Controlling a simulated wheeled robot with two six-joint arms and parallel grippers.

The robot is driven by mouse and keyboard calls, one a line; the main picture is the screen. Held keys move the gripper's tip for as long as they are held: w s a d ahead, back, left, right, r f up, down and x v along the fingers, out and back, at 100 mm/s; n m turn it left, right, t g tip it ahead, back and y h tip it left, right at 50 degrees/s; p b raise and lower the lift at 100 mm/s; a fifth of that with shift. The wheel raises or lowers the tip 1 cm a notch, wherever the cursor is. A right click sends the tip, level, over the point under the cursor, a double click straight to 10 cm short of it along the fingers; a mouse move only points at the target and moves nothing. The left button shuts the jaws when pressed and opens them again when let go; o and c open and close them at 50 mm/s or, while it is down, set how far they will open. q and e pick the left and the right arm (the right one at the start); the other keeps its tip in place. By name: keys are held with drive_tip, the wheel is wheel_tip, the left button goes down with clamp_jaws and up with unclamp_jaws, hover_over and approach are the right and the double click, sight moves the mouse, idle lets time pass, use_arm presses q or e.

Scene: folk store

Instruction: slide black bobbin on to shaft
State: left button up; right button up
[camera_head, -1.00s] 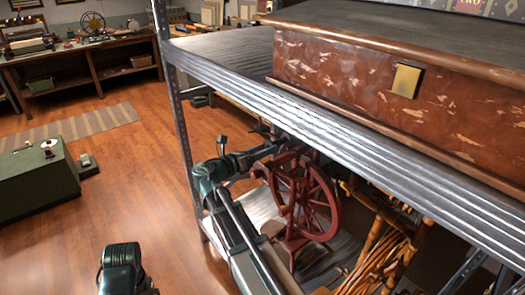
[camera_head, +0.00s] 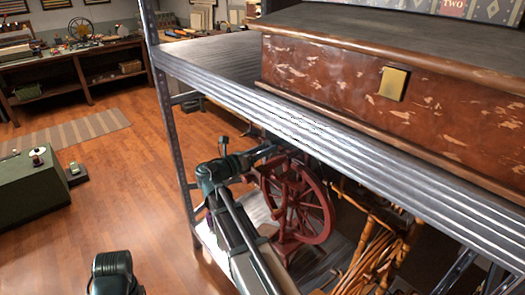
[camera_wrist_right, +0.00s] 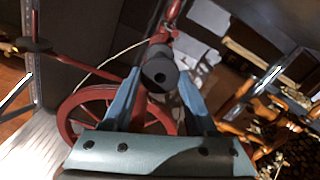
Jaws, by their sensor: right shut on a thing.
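The black bobbin (camera_wrist_right: 160,72) is between the two blue-grey fingers of my right gripper (camera_wrist_right: 159,78) in the right wrist view, with a dark hole in its near end. My right gripper is shut on it. The red spinning wheel (camera_head: 328,205) stands on the lower shelf in the head view, with my right arm reaching to its upper part. Its rim and spokes (camera_wrist_right: 72,112) also show below left of the bobbin. A red post (camera_wrist_right: 170,22) rises just beyond the bobbin. I cannot make out the shaft or whether the bobbin touches it. My left gripper is out of view.
The metal upper shelf (camera_head: 215,62) is close above my right arm and carries a worn red-brown chest (camera_head: 330,75). Wooden chair-like frames (camera_head: 375,250) crowd the right of the wheel. A green box (camera_head: 30,190) stands far left. The wooden floor between is open.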

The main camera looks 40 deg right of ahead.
drive_tip(key=shift+w+d, duration=0.15)
drive_tip(key=shift+d, duration=1.45)
drive_tip(key=o, duration=1)
drive_tip(key=a, duration=0.9)
drive_tip(key=s+a, duration=0.1)
drive_tip(key=a, duration=0.3)
drive_tip(key=shift+s+a, duration=0.1)
drive_tip(key=shift+a, duration=0.3)
drive_tip(key=d, duration=0.9)
drive_tip(key=w+d, duration=0.1)
drive_tip(key=d, duration=0.3)
drive_tip(key=shift+w+d, duration=0.1)
drive_tip(key=shift+d, duration=0.3)
